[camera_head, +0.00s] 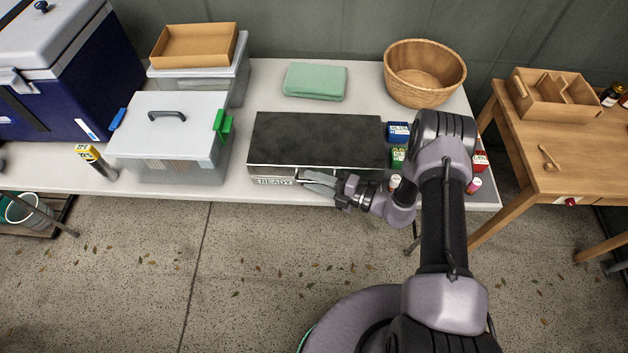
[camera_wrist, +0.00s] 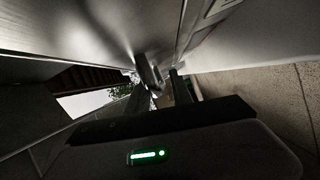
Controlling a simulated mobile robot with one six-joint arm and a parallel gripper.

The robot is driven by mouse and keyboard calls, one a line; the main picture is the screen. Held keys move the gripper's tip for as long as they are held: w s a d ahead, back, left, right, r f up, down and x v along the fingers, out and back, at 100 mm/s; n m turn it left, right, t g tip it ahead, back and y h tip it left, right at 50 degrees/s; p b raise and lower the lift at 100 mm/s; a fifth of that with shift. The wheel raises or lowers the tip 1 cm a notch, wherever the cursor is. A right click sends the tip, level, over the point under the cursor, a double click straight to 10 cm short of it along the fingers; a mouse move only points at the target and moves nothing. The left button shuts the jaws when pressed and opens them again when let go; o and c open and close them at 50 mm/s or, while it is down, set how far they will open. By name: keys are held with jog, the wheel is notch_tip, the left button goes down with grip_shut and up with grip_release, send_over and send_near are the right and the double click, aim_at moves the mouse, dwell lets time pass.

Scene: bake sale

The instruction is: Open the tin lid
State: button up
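A wide, low metal tin (camera_head: 272,171) with a dark, mottled flat lid (camera_head: 318,138) stands at the table's front edge in the head view. Its lid lies flat and looks closed. A "READY" label (camera_head: 274,182) is on its front. My gripper (camera_head: 322,180) is low at the tin's front, right of the label, reaching in from the right. In the wrist view, the fingers (camera_wrist: 165,84) have a narrow gap between them, close to grey metal faces. I see nothing clearly held. Whether they touch the lid's edge is too dark to tell.
On the white table (camera_head: 225,187), a grey-lidded clear box (camera_head: 170,155) stands left of the tin. A green folded cloth (camera_head: 314,81) and a wicker basket (camera_head: 424,75) are behind. Small blue (camera_head: 398,131) and green boxes (camera_head: 398,157) stand close at its right.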

grip_shut()
dwell(1.2)
